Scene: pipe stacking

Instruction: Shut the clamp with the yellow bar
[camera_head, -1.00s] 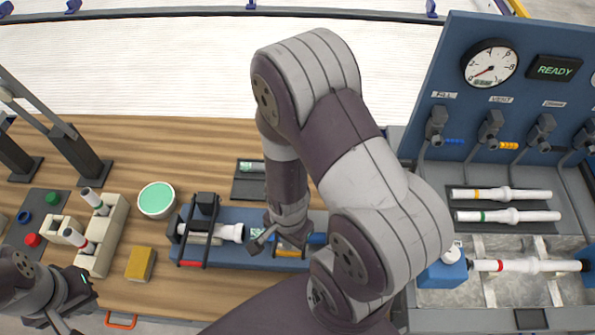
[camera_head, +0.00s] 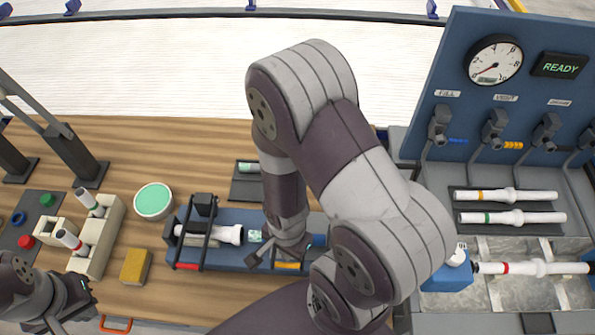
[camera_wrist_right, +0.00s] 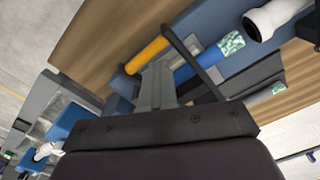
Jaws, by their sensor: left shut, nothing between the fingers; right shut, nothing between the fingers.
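The clamp's yellow bar (camera_head: 287,265) lies low along the front edge of the blue fixture (camera_head: 228,262), level with the red bar (camera_head: 187,266) of the other clamp. In the right wrist view the yellow bar (camera_wrist_right: 147,55) is just beside the fingers, with a black clamp arm (camera_wrist_right: 195,60) beyond. My right gripper (camera_head: 254,262) is shut and empty close to the bar; contact is unclear. My right arm hides much of this clamp. A blue pipe with a speckled end (camera_wrist_right: 210,57) lies in the fixture. My left gripper (camera_head: 60,322) is shut and empty at the lower left.
A white pipe (camera_head: 228,234) sits under the red-bar clamp. A yellow block (camera_head: 135,266), a green-topped round container (camera_head: 154,201) and a beige pipe holder (camera_head: 100,235) stand to the left. A blue gauge panel (camera_head: 470,120) and pipe trays are at right.

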